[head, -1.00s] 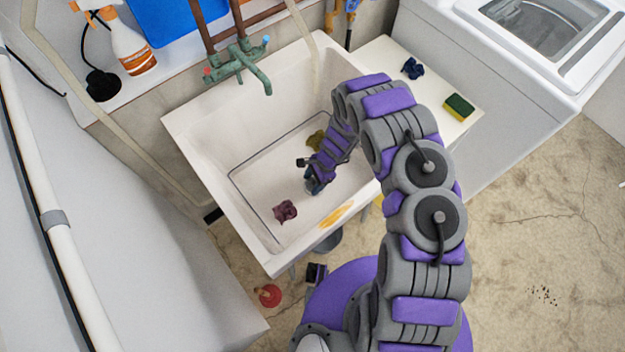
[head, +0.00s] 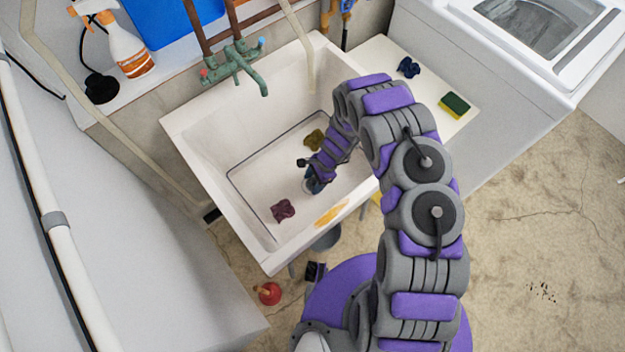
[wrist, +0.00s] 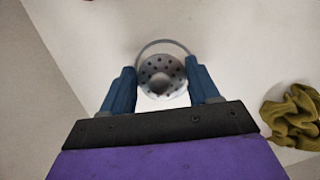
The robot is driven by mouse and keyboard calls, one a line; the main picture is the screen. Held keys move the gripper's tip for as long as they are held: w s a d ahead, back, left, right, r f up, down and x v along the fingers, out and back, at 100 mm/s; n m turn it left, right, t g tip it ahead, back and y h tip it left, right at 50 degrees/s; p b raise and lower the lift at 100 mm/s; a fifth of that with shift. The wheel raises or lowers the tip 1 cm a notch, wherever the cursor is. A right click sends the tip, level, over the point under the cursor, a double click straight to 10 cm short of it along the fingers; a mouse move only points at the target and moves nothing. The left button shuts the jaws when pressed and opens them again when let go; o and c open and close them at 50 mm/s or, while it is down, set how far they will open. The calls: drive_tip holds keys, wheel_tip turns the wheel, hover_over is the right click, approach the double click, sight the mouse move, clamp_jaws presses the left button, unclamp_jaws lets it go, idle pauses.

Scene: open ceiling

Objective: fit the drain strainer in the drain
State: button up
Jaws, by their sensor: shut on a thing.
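My gripper (wrist: 160,80) is shut on the drain strainer (wrist: 163,68), a round grey metal disc with dark holes, held between its two blue fingers. A thin grey ring (wrist: 160,42) shows just beyond the strainer's upper edge; I cannot tell whether it is the drain's rim or part of the strainer. The drain opening is not clearly visible. In the head view my gripper (head: 314,183) is low inside the white sink (head: 215,145), over its floor, and the strainer is hidden there. I cannot tell whether the strainer touches the sink floor.
An olive cloth (head: 314,139) lies in the sink beyond my gripper and shows at right in the wrist view (wrist: 295,117). A maroon cloth (head: 283,210) lies nearer the front. The green tap (head: 237,65) overhangs the back. A sponge (head: 454,105) sits on the right ledge.

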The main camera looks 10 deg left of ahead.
drive_tip(key=shift+a+f, duration=0.2)
drive_tip(key=shift+f, duration=0.05)
drive_tip(key=o, duration=1.1)
drive_tip(key=shift+d, duration=0.15)
drive_tip(key=p+v, duration=0.3)
drive_tip(key=v, duration=1.4)
drive_tip(key=shift+r, duration=0.2)
